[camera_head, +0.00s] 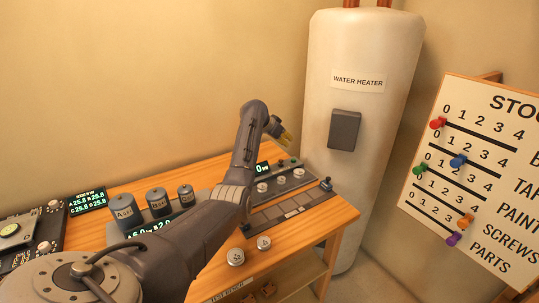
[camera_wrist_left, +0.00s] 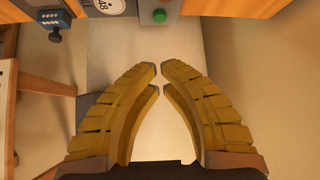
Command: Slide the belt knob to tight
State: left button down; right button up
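No readable "belt" or "tight" label shows. A grey segmented strip (camera_head: 284,213), which looks like a belt, lies along the front right of the bench. A small dark blue-grey knob (camera_head: 326,184) stands near its right end. My left gripper (camera_head: 287,136) is raised above the back right of the bench. Its yellow fingers (camera_wrist_left: 159,68) are drawn together, tips nearly meeting, with nothing between them. My right gripper is not in view.
A white water heater (camera_head: 378,58) stands behind the bench's right end. A stock board (camera_head: 481,180) with several coloured sliders is at the right. The bench (camera_head: 215,270) carries dark canisters (camera_head: 158,200), dials (camera_head: 235,257) and small displays. My left arm crosses over the bench.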

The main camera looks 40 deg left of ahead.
pick_arm(q)
jog(key=shift+s+a+f, duration=0.2)
jog(key=shift+a, duration=0.6)
jog(key=shift+x, duration=4.2)
jog(key=shift+w+d+f, duration=0.1)
jog(key=shift+w+f, duration=0.2)
jog(key=shift+f, duration=0.2)
jog(key=shift+f, duration=0.1)
jog(key=shift+s, duration=0.15)
jog(key=shift+s+a+f, duration=0.15)
jog(key=shift+s+a, duration=0.05)
jog(key=shift+s, duration=0.6)
jog(key=shift+s+a+f, duration=0.15)
jog(key=shift+s+a, duration=0.05)
jog(key=shift+s, duration=0.65)
jog(key=shift+s, duration=0.1)
